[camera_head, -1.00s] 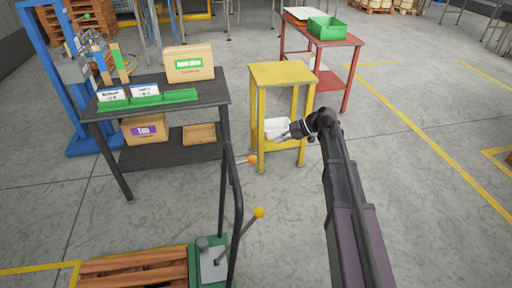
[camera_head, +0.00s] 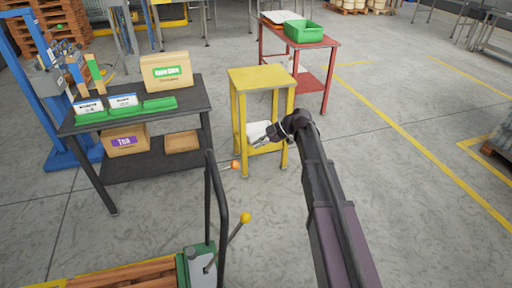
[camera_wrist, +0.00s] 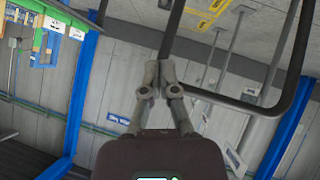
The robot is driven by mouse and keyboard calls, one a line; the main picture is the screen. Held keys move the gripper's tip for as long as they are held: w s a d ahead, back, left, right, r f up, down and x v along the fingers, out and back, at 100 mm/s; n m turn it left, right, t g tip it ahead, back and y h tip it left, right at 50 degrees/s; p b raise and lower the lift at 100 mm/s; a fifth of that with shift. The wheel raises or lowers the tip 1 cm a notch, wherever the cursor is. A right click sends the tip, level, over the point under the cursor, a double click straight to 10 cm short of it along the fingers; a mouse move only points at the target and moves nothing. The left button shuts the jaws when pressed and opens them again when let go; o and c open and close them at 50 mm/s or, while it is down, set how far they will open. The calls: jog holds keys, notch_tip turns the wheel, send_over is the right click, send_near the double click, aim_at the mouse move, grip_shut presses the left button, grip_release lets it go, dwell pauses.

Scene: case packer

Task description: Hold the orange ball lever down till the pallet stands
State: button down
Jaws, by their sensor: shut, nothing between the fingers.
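The orange ball lever (camera_head: 235,165) sticks out to the right of a black bent-tube handle (camera_head: 223,222) in the head view. Its rod looks roughly level. My gripper (camera_head: 256,142) is shut and empty, a little above and right of the orange ball in the picture, apart from it. In the wrist view my gripper (camera_wrist: 164,70) has its fingers together, with a black tube (camera_wrist: 172,35) crossing beyond them. The orange ball does not show there. The wooden pallet (camera_head: 130,276) lies low at the bottom left, partly cut off.
A second lever with a yellow ball (camera_head: 245,217) rises from the green base (camera_head: 183,272). A yellow stand (camera_head: 262,78) is behind my gripper, with a pale object near it. A dark bench (camera_head: 190,98) stands left, a red table (camera_head: 328,42) behind. Floor to the right is clear.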

jog(key=b, duration=0.6)
send_over(238, 165)
jog(key=d, duration=0.1)
notch_tip(238, 165, down, 6)
jog(key=shift+a+f+b, duration=0.15)
jog(key=shift+f+b, duration=0.55)
jog(key=shift+f, duration=0.1)
jog(key=shift+a+f+b, duration=0.15)
jog(key=shift+f+b, duration=0.55)
jog(key=shift+f, duration=0.1)
jog(key=shift+a+f, duration=0.1)
jog(key=shift+a, duration=0.05)
jog(key=shift+f+b, duration=0.1)
jog(key=shift+b, duration=0.25)
